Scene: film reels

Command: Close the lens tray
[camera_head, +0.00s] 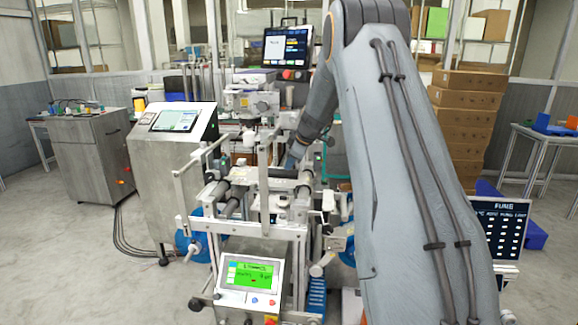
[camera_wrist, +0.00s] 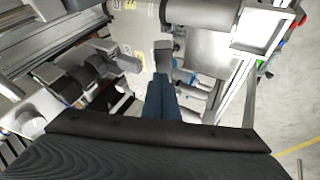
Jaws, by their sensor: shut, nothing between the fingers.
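My gripper (camera_wrist: 162,78) shows in the wrist view as dark blue fingers, close together with nothing held. It is over the machine's metal parts, close to a small grey block. In the head view my gripper (camera_head: 291,160) is small and partly hidden, low behind the rollers of the white-framed machine (camera_head: 262,228). I cannot tell for sure which part is the lens tray. A pale rectangular frame (camera_wrist: 268,28) at the upper right of the wrist view is tray-like, but its identity is unclear. My arm covers much of the machine's right side.
A green-screen panel (camera_head: 250,273) is on the machine's front. A grey console (camera_head: 176,150) stands to its left, with cables on the floor. Stacked cardboard boxes (camera_head: 466,125) and a dark sign board (camera_head: 499,230) are to the right. Floor is clear at the left.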

